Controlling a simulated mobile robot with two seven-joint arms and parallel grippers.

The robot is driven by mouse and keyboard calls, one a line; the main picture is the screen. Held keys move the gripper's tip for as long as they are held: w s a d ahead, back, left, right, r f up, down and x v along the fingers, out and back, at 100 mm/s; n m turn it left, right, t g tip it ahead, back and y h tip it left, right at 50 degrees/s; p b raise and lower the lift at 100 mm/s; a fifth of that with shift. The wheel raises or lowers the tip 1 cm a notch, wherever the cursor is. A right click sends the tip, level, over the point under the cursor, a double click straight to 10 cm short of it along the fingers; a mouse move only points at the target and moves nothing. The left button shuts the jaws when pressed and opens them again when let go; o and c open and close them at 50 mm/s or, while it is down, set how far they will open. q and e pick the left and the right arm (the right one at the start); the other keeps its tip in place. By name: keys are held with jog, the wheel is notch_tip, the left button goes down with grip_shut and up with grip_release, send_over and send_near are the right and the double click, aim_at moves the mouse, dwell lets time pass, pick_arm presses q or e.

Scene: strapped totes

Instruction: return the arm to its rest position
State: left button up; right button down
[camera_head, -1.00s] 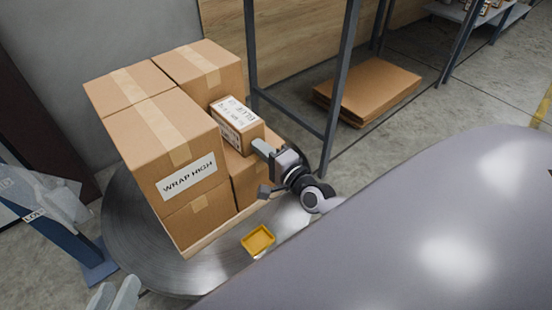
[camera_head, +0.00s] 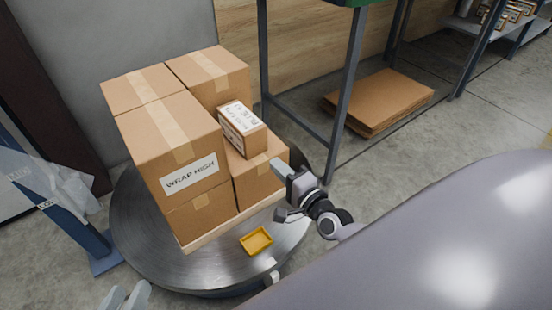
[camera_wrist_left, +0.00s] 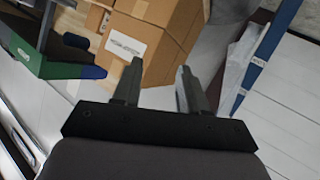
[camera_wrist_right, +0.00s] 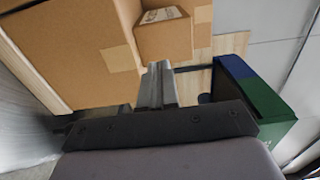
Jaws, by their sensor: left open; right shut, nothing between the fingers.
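My right gripper (camera_head: 278,167) is shut and empty, in front of the right side of the box stack. Its closed fingers also show in the right wrist view (camera_wrist_right: 158,86), pointing toward the boxes. My left gripper (camera_head: 126,298) is at the bottom left edge of the head view, apart from the boxes. In the left wrist view its two fingers (camera_wrist_left: 158,88) are spread with nothing between them. The stack includes a large box labelled "WRAP HIGH" (camera_head: 165,135) and a small labelled box (camera_head: 250,138) on a lower box (camera_head: 258,179).
The boxes stand on a round metal turntable (camera_head: 148,248), with a yellow tray (camera_head: 256,241) near its front. A dark-framed rack (camera_head: 345,110) stands behind, with flat cardboard (camera_head: 385,95) under it. A blue post (camera_head: 62,215) stands at left.

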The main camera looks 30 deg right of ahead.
pick_arm(q)
jog(key=shift+a+y+p, duration=0.4)
jog(key=shift+a+p, duration=0.2)
jog(key=shift+a, duration=0.2)
pick_arm(e)
jog(key=s, duration=0.7)
jog(key=shift+s+d, duration=0.2)
jog(key=shift+d, duration=0.05)
